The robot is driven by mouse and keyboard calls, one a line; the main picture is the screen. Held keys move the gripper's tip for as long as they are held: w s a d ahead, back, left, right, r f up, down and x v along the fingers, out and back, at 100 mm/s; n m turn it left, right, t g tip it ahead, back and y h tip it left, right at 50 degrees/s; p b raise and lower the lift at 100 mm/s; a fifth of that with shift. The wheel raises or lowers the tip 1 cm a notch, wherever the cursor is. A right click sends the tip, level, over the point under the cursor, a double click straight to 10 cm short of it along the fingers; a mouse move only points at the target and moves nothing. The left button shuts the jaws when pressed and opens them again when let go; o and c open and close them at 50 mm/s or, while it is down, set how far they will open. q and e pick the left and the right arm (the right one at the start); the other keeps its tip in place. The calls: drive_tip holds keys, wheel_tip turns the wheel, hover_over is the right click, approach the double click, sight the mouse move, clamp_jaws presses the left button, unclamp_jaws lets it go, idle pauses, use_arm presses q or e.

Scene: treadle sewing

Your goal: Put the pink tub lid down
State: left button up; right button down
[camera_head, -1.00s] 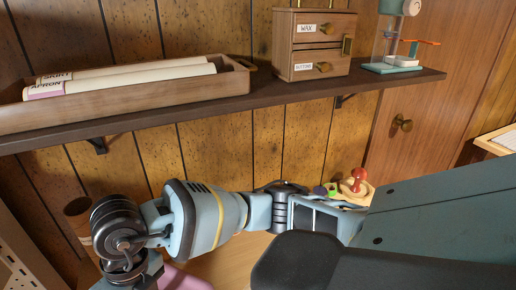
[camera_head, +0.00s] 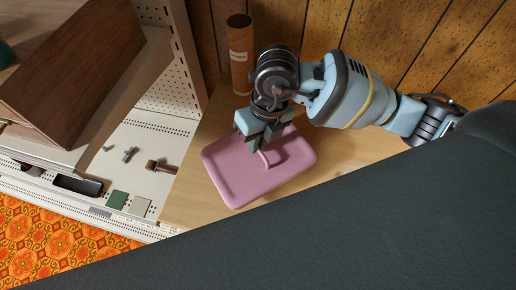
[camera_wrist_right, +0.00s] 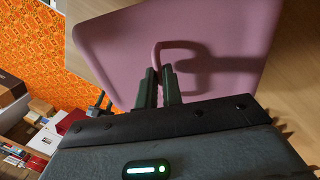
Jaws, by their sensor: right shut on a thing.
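The pink tub lid (camera_head: 232,180) is a flat rounded rectangle with a raised handle on top. It is over the light wooden tabletop (camera_head: 350,150); I cannot tell whether it touches the wood or hangs just above it. My right gripper (camera_head: 261,146) is shut on the lid's handle (camera_head: 268,158). In the right wrist view the lid (camera_wrist_right: 110,50) fills the top, with the handle between the fingertips (camera_wrist_right: 163,80). My left gripper is not in view.
A brown labelled cylinder (camera_head: 239,60) stands behind the lid, by the panelled wall. A white perforated surface with small tools (camera_head: 130,155) lies to the left, under a wooden box (camera_head: 75,70). A patterned orange floor (camera_head: 50,245) shows at lower left.

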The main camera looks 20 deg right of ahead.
sight(258, 153)
drive_tip(key=shift+f, duration=2.15)
drive_tip(key=shift+f, duration=0.15)
drive_tip(key=c, duration=1.6)
unclamp_jaws()
drive_tip(key=shift+o, duration=0.2)
wheel_tip(258, 153, up, 12)
drive_tip(key=d, duration=0.2)
drive_tip(key=shift+w+d+p, duration=0.15)
drive_tip(key=shift+w+p, duration=0.05)
drive_tip(key=shift+p, duration=0.1)
